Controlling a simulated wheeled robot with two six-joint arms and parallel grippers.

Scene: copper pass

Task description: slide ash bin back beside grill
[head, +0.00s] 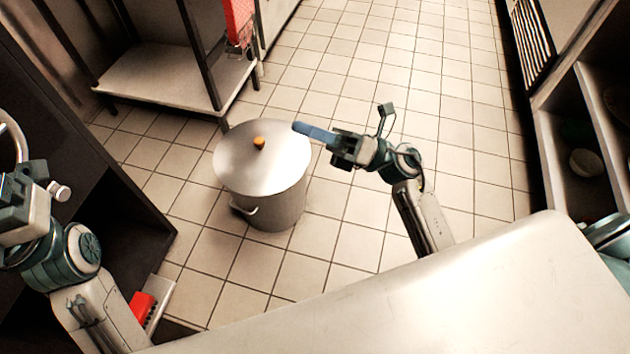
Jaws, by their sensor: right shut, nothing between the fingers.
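The ash bin (275,209) is a round metal bin with a flat lid, an orange knob on top and a side handle. It stands upright on the tiled floor in the middle of the head view. My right gripper (300,129) is shut and empty, with its blue fingers over or beside the right edge of the lid; I cannot tell whether they touch. My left gripper (10,195) is at the left edge, its fingers cut off by the frame. I cannot make out which thing here is the grill.
A metal shelf rack (160,78) stands behind the bin at the upper left. A dark cabinet (125,215) is at the left, with a red object (142,304) low beside it. Open shelves (600,125) line the right. The tiled floor (400,80) is clear behind and right of the bin.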

